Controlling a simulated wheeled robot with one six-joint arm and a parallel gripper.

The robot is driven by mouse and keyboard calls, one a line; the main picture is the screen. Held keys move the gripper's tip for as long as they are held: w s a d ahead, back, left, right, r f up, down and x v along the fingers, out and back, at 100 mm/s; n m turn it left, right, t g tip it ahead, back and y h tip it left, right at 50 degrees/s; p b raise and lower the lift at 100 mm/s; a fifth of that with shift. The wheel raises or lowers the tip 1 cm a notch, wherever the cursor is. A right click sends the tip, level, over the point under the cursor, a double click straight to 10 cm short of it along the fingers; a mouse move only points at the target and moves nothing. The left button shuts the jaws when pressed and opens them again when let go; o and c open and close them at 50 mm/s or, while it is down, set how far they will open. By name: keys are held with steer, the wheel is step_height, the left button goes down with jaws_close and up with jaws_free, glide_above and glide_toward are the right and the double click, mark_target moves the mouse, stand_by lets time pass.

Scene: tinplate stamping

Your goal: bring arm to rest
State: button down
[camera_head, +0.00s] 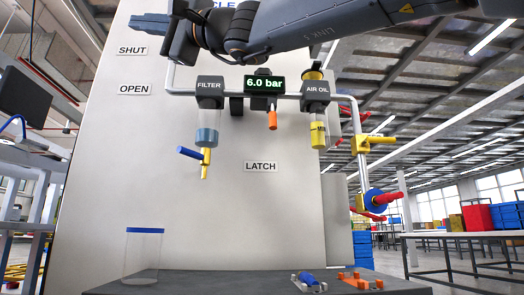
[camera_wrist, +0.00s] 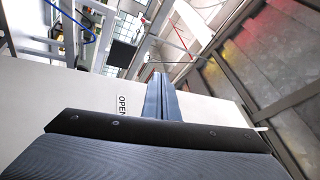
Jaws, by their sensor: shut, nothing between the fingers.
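My arm spans the top of the head view, in front of the light panel (camera_head: 120,180). My gripper (camera_head: 135,22) is at the upper left, its fingers pointing left above the SHUT label (camera_head: 132,50). In the wrist view my gripper (camera_wrist: 158,76) shows two blue-grey fingers lying together, with nothing between them. The OPEN label (camera_wrist: 122,106) shows on the panel just left of the fingers in that view. The gripper looks apart from the fittings on the panel.
Below the arm are a filter (camera_head: 208,135) with a blue-handled yellow valve (camera_head: 204,160), a 6.0 bar display (camera_head: 264,83) and an air oil unit (camera_head: 318,135). A blue-rimmed clear jar (camera_head: 143,258) and small clamps (camera_head: 309,282) stand on the dark ledge (camera_head: 220,284). Workbenches (camera_head: 470,238) stand right.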

step_height(320, 180, down, 34)
steer(key=a+n+g+h+p, duration=0.2)
steer(key=h+p, duration=0.3)
steer(key=h, duration=0.4)
steer(key=s+d+f+n+g+h+p, duration=0.1)
steer(key=s+d+f+h+p, duration=0.2)
steer(key=d+f, duration=0.5)
steer(key=s+d+f+n+g+h+p, duration=0.1)
steer(key=s+d+f+h, duration=0.25)
steer(key=f, duration=0.75)
steer(key=s+d+f+n+g+h+p, duration=0.15)
steer(key=s+d+f, duration=0.35)
steer(key=f, duration=0.5)
steer(key=s+d+f+n+h+p, duration=0.1)
steer(key=s+d+f+h, duration=0.25)
steer(key=d, duration=0.45)
steer(key=d+r+m+p, duration=0.2)
steer(key=d+r+p, duration=0.5)
steer(key=p, duration=0.5)
steer(key=d+r+m+p, duration=0.2)
steer(key=d+r+p, duration=0.4)
steer(key=r+p, duration=0.5)
steer(key=d+r+m+h+p, duration=0.1)
steer(key=d+r+m+p, duration=0.1)
steer(key=d+r+p, duration=0.5)
steer(key=shift+w+d+r+m+p, duration=0.3)
steer(key=shift+r+p, duration=1.2)
steer(key=shift+p, duration=2.4)
steer(key=shift+a, duration=0.1)
